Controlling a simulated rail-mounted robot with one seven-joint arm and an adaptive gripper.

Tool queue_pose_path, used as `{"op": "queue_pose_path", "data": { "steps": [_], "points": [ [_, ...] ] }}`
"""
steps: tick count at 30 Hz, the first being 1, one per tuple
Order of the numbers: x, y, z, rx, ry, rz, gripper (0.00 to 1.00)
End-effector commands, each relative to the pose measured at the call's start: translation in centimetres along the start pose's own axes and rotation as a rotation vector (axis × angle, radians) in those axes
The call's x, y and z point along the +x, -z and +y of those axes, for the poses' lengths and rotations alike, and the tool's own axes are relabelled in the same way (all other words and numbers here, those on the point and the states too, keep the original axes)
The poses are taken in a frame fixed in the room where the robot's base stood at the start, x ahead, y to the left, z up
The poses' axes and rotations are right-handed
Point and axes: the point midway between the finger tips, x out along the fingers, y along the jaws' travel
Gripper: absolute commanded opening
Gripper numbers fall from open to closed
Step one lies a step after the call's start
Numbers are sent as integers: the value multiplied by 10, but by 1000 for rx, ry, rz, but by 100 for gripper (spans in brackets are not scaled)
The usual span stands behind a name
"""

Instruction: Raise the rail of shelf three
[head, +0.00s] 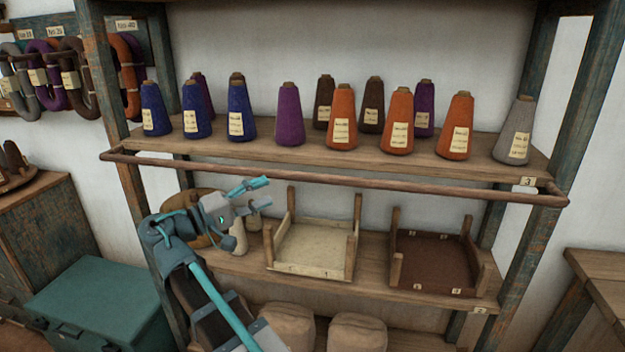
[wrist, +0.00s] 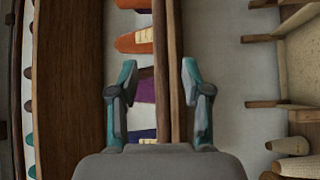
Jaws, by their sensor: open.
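Shelf three (head: 475,162), tagged 3 at its right end, bears several yarn cones. Its rail (head: 335,178) is a brown wooden bar across the front, a little below the shelf edge, with an end piece at each side. My gripper (head: 266,192) is open and empty, just below the rail at left of centre in the head view. In the wrist view its two teal-tipped fingers (wrist: 157,82) stand apart. Two long wooden strips run between them in that picture; I cannot tell surely which is the rail. No contact shows.
Orange (head: 397,125), blue, purple, brown and grey cones stand above the rail. Shelf two below holds a pale tray (head: 312,254) and a dark tray (head: 434,262) with upright corner posts. Wooden uprights (head: 545,160) flank the shelves. A teal chest (head: 95,300) stands at lower left.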

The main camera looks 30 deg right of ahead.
Motion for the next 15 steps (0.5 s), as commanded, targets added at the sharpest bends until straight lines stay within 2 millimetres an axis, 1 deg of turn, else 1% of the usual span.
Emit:
{"op": "queue_pose_path", "data": {
  "steps": [5, 8, 15],
  "points": [
    [13, -4, 2, -12, -5, -17, 49],
    [27, -5, 2, -12, -5, -16, 49],
    [69, -5, 2, -12, -3, -16, 49]
  ]
}}
